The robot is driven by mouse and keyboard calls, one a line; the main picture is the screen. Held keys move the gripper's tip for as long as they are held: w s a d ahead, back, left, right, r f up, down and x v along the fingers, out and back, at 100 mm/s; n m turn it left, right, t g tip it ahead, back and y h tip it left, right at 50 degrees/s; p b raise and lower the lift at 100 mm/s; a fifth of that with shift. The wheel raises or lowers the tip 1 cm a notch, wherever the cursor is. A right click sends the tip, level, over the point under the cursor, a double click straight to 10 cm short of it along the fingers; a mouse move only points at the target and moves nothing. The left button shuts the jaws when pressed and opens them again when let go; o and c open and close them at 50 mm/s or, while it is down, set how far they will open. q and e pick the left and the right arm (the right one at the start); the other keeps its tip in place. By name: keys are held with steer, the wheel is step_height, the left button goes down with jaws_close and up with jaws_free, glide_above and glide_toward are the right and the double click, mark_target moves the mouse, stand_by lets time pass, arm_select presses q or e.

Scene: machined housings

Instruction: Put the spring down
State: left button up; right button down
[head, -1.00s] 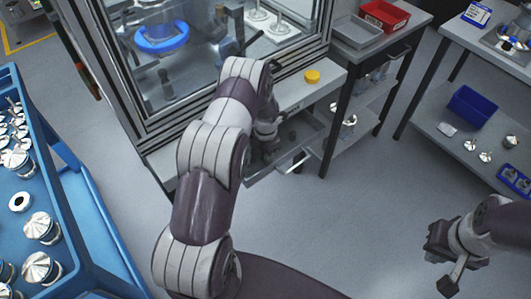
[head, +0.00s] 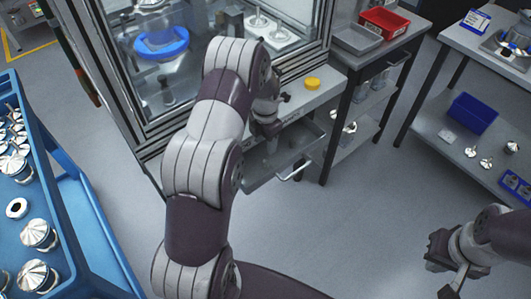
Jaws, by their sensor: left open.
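I cannot make out a spring in the head view. My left gripper (head: 270,143) is open at the open grey drawer (head: 258,178) under the machine's front ledge. My arm hides part of the drawer, and what lies around the fingertips is too small and dark to tell. My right gripper (head: 446,266) hangs over the floor at the lower right, away from everything; its finger opening is not clear.
A yellow round cap (head: 312,84) sits on the ledge by the glazed machine (head: 128,95). A blue cart (head: 75,195) with several metal parts stands at left. Shelving with a red bin (head: 385,20) and a blue bin (head: 473,112) is at right. The middle floor is clear.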

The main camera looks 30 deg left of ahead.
arm_select(q)
steer(key=s+d+r+m, duration=0.4)
steer(key=s+m, duration=0.2)
steer(key=m, duration=0.4)
steer(key=s+d+r+m+t, duration=0.1)
steer(key=s+d+r+m, duration=0.3)
steer(key=s+m, duration=0.3)
steer(key=s+d+r+m, duration=0.4)
steer(key=s+m, duration=0.2)
steer(key=m, duration=0.8)
steer(key=shift+s+r+m, duration=0.25)
steer(key=shift+s+m, duration=0.15)
